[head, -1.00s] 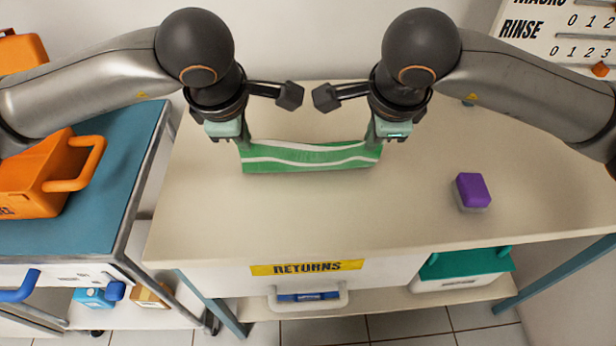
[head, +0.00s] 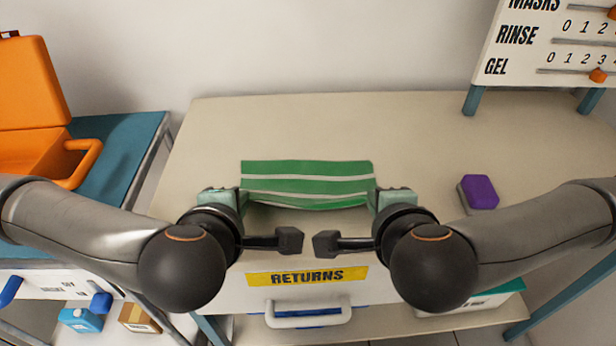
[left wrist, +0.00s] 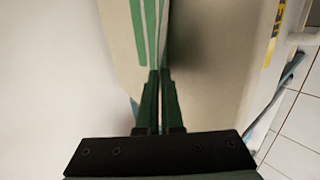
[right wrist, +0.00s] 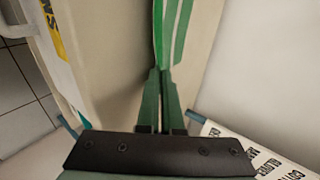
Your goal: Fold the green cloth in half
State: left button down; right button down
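The green cloth (head: 307,180) with white stripes is stretched between my two grippers above the near part of the tabletop. Its near edge sags slightly and its far part extends away toward the wall. My left gripper (head: 239,197) is at the cloth's near left corner, and in the left wrist view its fingers (left wrist: 158,75) are closed on the cloth (left wrist: 150,35). My right gripper (head: 376,194) is at the near right corner, and in the right wrist view its fingers (right wrist: 160,72) are closed on the cloth (right wrist: 170,35). Whether the far edge touches the table is unclear.
A cream table (head: 420,125) has free room behind and beside the cloth. A purple and grey block (head: 479,192) sits at the right. A yellow RETURNS label (head: 307,276) is on the front. An orange case (head: 35,160) stands on the blue-topped cart at left.

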pick_arm(q)
jog(key=c, duration=0.7)
grip_release()
pick_arm(e)
jog(key=c, duration=0.7)
grip_release()
pick_arm(q)
jog(key=r, duration=0.3)
jog(key=s+r, duration=0.1)
jog(key=r, duration=0.2)
jog(key=s+r, duration=0.1)
jog(key=r, duration=0.2)
pick_arm(e)
jog(key=r, duration=0.3)
jog(key=s+r, duration=0.1)
jog(key=r, duration=0.2)
jog(key=s+r, duration=0.1)
jog(key=r, duration=0.2)
